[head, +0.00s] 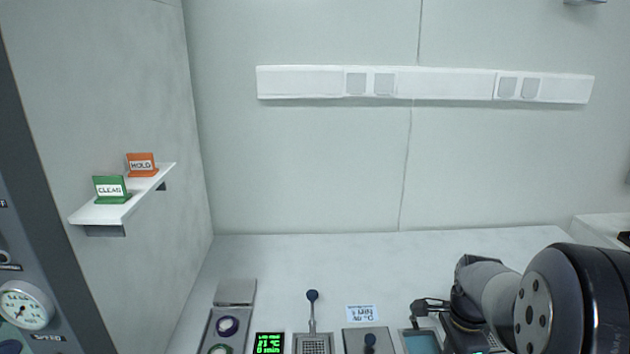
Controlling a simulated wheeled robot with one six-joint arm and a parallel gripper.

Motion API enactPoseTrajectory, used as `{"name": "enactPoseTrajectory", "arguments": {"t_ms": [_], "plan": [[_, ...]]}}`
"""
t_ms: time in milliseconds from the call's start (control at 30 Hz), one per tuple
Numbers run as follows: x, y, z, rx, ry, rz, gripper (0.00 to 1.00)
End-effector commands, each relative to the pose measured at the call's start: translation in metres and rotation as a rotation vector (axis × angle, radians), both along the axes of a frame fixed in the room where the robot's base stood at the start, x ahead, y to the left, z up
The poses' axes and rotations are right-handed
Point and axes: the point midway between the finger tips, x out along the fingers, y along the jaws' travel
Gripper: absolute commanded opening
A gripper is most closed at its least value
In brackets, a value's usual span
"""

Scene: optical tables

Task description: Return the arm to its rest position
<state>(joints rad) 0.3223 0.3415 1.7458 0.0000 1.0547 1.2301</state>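My arm comes in from the lower right of the head view and reaches over the right part of the table. My gripper (430,307) shows as a small dark shape at the arm's left end, above a device with a blue-grey face (421,342). Its fingers are too small and dark to tell whether they are open or shut. I cannot tell whether it touches the device.
Along the table's front stand a panel with round knobs (228,326), a green-lit display (269,343), a lever with a dark ball (312,296) and a small label (362,313). A wall shelf (90,217) holds green CLEAR (110,189) and orange HOLD (141,165) signs. The table's back is clear.

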Motion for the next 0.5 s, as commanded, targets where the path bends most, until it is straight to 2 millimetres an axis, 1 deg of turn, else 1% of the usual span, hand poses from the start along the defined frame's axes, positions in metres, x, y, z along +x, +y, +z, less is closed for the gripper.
{"name": "enactPoseTrajectory", "arguments": {"t_ms": [33, 100, 367, 500], "plan": [[-0.001, 0.0, -0.011, 0.002, 0.006, 0.0, 0.29], [-0.001, 0.0, -0.026, 0.002, 0.006, 0.0, 0.29], [-0.001, 0.0, -0.077, 0.002, 0.005, 0.001, 0.29], [0.0, 0.0, -0.074, 0.0, -0.001, 0.116, 0.29]]}}
